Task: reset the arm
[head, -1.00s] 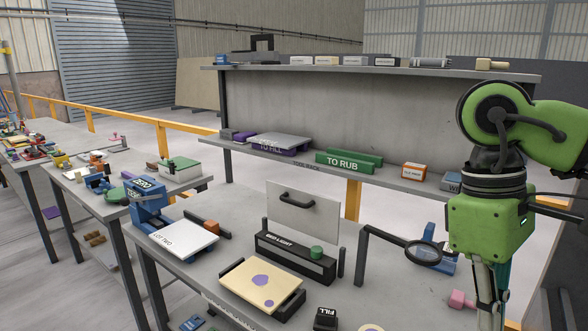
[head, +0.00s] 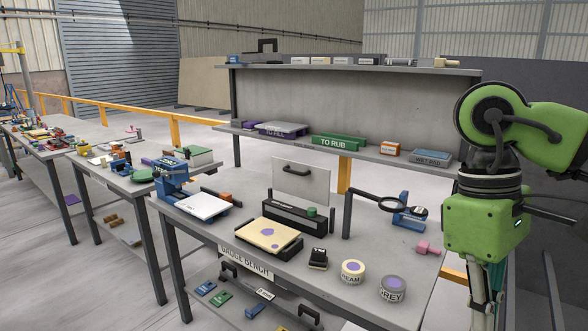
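My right arm, green and black, comes in from the right edge of the head view and hangs down beside the right end of the gauge bench (head: 352,268). Its gripper is below the picture's lower edge, so its fingers are hidden. My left arm and gripper are not in view. No object is seen in contact with the visible part of the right arm.
The bench holds a cream slab in a black tray (head: 296,252), a magnifier on a stand (head: 390,204), a pink piece (head: 428,248) and two round tins (head: 352,271), (head: 393,288). A rack shelf (head: 300,140) stands behind. Other tables are at left.

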